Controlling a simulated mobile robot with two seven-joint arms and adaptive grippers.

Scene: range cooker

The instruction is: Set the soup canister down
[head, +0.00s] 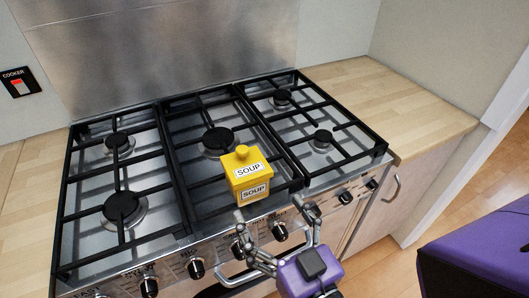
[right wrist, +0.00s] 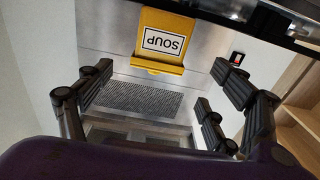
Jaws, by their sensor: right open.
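The yellow soup canister (head: 248,177), with a knobbed lid and white SOUP labels, appears to stand upright on the front part of the middle black grate (head: 288,188). It also shows in the right wrist view (right wrist: 163,42), upside down at the top. My right gripper (head: 270,211) is open and empty in front of the canister, at the cooker's front edge. Its fingers are spread wider than the canister and look apart from it. The contact under the canister is hard to see. My left gripper is not in view.
The cooker has several burners (head: 122,207) under black grates, and control knobs (head: 196,267) along its front. Wooden counter (head: 408,108) lies clear on the right. A steel splashback (head: 165,58) stands behind. A purple block-like shape (head: 480,250) is at lower right.

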